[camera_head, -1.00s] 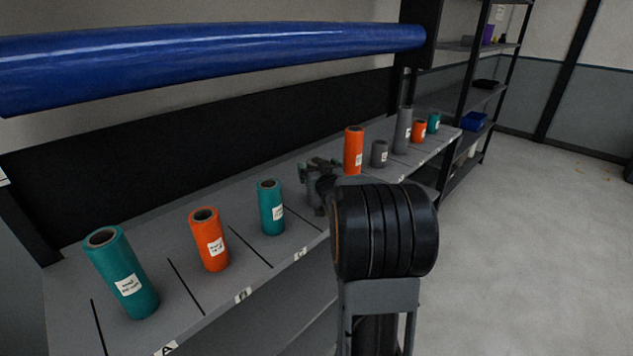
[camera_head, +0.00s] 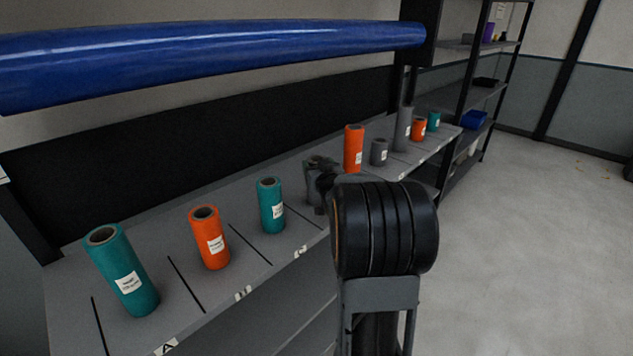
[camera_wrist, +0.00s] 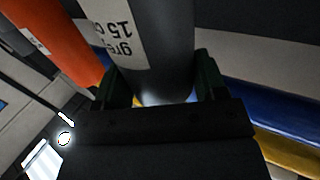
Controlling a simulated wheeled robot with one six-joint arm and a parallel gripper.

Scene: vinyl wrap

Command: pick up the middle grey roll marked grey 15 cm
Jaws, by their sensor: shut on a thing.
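The grey roll (camera_wrist: 165,45) fills the upper middle of the wrist view, with a white label reading "grey 15 c" and the rest cut off. My gripper (camera_wrist: 163,85) is shut on it, one finger on each side. Two other grey rolls stand farther along the shelf: a short one (camera_head: 379,153) and a tall one (camera_head: 402,132).
On the shelf (camera_head: 190,315) stand teal (camera_head: 123,270), orange (camera_head: 209,238) and teal (camera_head: 271,205) rolls at left. A tall orange roll (camera_head: 353,150) stands right of my gripper. A large blue roll (camera_head: 200,60) hangs above. The floor (camera_head: 530,240) at right is clear.

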